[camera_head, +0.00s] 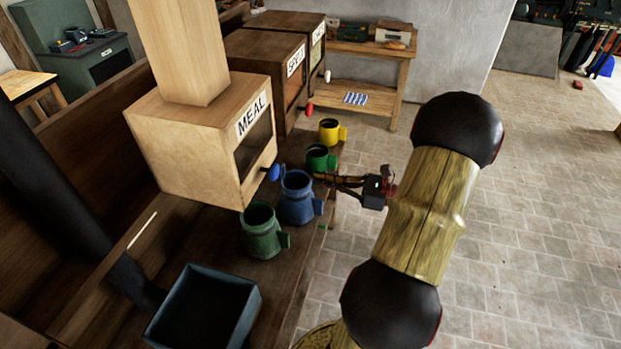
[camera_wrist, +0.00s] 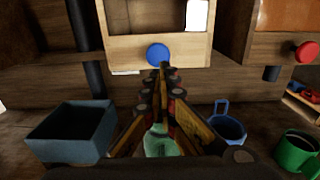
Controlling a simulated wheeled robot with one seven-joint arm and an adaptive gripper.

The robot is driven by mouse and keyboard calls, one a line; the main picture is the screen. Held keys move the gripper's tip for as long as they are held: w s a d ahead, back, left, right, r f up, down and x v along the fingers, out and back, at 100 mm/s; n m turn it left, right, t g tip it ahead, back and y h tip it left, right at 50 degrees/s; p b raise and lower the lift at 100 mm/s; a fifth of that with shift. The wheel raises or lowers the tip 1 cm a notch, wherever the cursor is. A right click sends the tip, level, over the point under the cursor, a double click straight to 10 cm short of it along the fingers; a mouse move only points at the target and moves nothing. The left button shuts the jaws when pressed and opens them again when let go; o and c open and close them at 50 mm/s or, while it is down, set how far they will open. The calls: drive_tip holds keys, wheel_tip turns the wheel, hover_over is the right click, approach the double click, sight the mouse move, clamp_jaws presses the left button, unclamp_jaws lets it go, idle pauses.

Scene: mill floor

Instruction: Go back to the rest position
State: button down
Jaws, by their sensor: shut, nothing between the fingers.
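My gripper (camera_head: 318,179) is shut and empty, above the bench's front edge by the blue mug. In the wrist view its fingertips (camera_wrist: 160,72) point at the blue knob (camera_wrist: 158,53) on the MEAL box (camera_wrist: 190,48). In the head view that knob (camera_head: 273,172) stands apart from the fingertips, to their left. My arm reaches in from the lower right of the head view. No marker of a rest position shows.
On the bench stand a blue mug (camera_head: 297,197), a green mug (camera_head: 260,232), a second green mug (camera_head: 317,158), a yellow mug (camera_head: 331,131) and a dark blue open tray (camera_head: 165,322). The MEAL box (camera_head: 185,150) stands behind. Tiled floor (camera_head: 540,240) at right is clear.

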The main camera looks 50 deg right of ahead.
drive_tip(key=shift+s+d, duration=0.1)
drive_tip(key=shift+s, duration=0.15)
idle(0.5)
